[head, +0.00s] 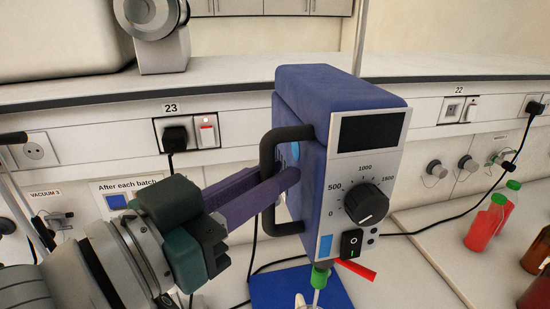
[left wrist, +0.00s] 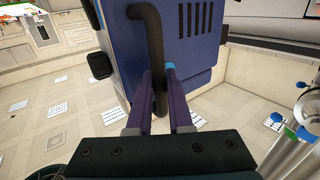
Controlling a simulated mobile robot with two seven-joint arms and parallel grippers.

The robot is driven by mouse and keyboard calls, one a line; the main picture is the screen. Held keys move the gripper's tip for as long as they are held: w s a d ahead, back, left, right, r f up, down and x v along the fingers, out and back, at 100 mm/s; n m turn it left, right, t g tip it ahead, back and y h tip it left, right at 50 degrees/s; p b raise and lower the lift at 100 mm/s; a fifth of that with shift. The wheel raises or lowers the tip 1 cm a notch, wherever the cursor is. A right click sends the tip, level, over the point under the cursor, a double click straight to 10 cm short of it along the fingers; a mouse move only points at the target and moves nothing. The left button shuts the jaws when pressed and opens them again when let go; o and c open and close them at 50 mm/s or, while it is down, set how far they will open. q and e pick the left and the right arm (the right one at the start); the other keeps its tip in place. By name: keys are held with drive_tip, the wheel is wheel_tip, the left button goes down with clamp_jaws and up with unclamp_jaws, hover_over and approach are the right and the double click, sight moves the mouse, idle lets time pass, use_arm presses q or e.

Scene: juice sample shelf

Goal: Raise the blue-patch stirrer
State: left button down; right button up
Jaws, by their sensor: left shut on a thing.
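The blue stirrer (head: 345,100) is a boxy overhead unit with a grey front panel, a dial, a switch and a blue patch (head: 326,246) low on the panel. Its dark side handle (head: 268,170) is a bent bar, which also shows in the left wrist view (left wrist: 153,40). My left gripper (head: 285,180) comes in from the left with its purple fingers shut on the handle. In the left wrist view the fingers (left wrist: 160,75) lie on both sides of the bar. The stirrer looks slightly tilted in the head view. My right gripper is not in view.
Below the stirrer are a green chuck (head: 319,277) with a pale shaft, a red piece (head: 356,270) and a blue mat (head: 335,292). Red bottles with green caps (head: 484,228) and a brown bottle (head: 538,250) stand at the right. Black cables (head: 440,222) cross the bench.

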use_arm(q)
drive_tip(key=shift+r+p, duration=1.45)
drive_tip(key=shift+r, duration=0.85)
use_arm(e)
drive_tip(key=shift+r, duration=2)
use_arm(q)
drive_tip(key=shift+r, duration=0.1)
drive_tip(key=c, duration=1.1)
unclamp_jaws()
drive_tip(key=shift+c, duration=0.2)
drive_tip(key=shift+o, duration=0.2)
drive_tip(key=shift+s+a+f, duration=0.35)
drive_tip(key=b, duration=0.4)
approach(261, 145)
drive_tip(key=shift+w+d+r, duration=0.2)
drive_tip(key=shift+w+d, duration=0.1)
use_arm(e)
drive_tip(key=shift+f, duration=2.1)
